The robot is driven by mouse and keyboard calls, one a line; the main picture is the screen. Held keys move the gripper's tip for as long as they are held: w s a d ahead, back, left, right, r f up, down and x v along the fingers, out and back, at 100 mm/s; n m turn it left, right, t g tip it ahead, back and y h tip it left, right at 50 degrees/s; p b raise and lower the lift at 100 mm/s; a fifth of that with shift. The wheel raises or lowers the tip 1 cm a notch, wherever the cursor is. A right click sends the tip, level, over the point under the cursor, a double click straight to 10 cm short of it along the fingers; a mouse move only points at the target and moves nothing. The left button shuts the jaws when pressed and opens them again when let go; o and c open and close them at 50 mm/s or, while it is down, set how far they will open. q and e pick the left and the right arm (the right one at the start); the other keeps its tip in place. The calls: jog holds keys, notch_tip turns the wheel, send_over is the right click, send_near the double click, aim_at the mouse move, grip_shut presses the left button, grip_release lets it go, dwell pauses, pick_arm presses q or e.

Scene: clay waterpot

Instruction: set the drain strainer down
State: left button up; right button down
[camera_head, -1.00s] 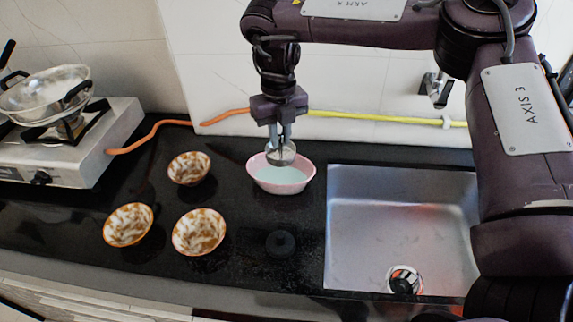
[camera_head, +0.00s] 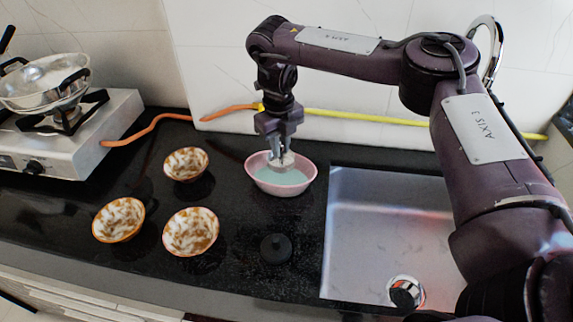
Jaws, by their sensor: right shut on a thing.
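My right gripper (camera_head: 279,151) is shut on the drain strainer (camera_head: 281,162), a small round greyish disc. It holds the strainer over the pink oval bowl (camera_head: 263,184), at or just above the pale bluish liquid inside. I cannot tell whether the strainer touches the liquid. The fingers point down and cover part of the strainer. My left gripper is not in view.
The metal sink (camera_head: 375,230) is right of the bowl, with a drain (camera_head: 405,291) near its front. Several patterned bowls, including one at the front (camera_head: 191,232), stand left. A black round stopper-like object (camera_head: 276,248) lies in front. A gas stove (camera_head: 105,135) is far left.

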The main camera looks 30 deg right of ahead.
aim_at(281, 163)
jog(key=shift+f, duration=0.5)
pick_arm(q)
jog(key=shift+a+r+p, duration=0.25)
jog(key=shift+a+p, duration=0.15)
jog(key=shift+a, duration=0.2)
pick_arm(e)
jog(key=shift+w+f, duration=0.1)
jog(key=shift+f, duration=2.3)
jog(key=shift+a, duration=0.1)
jog(key=c, duration=1.4)
grip_release()
jog(key=shift+f, duration=0.15)
jog(key=shift+o, duration=0.2)
